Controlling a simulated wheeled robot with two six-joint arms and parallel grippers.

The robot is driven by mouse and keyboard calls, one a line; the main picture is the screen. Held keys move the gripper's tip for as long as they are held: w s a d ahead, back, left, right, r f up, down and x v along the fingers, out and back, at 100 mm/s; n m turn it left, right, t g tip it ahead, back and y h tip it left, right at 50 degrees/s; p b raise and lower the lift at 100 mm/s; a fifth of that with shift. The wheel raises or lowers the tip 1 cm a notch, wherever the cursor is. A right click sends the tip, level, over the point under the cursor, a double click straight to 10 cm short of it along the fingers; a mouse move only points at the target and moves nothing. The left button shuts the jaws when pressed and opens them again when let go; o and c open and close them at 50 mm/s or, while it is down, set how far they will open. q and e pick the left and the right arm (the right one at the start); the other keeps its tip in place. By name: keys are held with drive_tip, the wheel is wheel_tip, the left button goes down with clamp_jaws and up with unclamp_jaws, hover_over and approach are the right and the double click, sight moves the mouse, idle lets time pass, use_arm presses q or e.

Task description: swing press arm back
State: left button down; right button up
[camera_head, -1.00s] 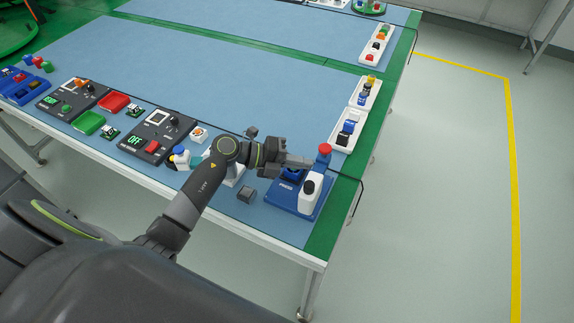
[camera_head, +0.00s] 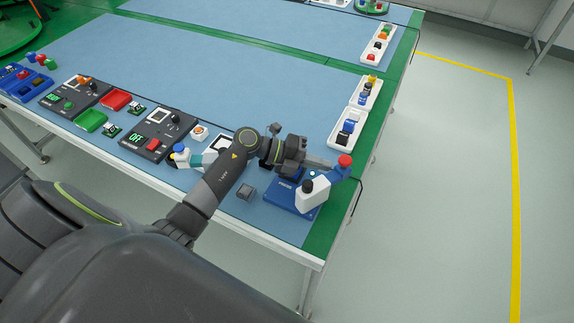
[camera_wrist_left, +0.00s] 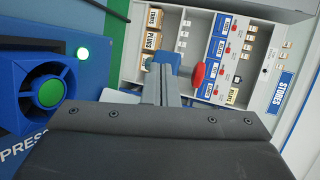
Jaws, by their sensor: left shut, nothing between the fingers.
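The press stands at the front right corner of the table on a blue base (camera_head: 284,196) marked PRESS. Its white post (camera_head: 312,196) has a black cap, and a blue arm with a red knob (camera_head: 345,160) points to the back right, away from over the base. In the left wrist view the red knob (camera_wrist_left: 198,74) is just beyond my fingers, and a blue ring with a green disc (camera_wrist_left: 50,92) is uncovered beside a lit green lamp. My left gripper (camera_head: 329,163) is shut and empty, its tips beside the arm; contact is unclear. My right gripper is out of view.
White trays (camera_head: 344,143) of small parts stand behind the press along the right edge. Control boxes (camera_head: 152,138) line the front left. The blue mat's middle is clear.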

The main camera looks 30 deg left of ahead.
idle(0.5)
use_arm(q)
drive_tip(key=b+v, duration=0.2)
drive_tip(key=v, duration=1)
drive_tip(key=shift+d, duration=0.1)
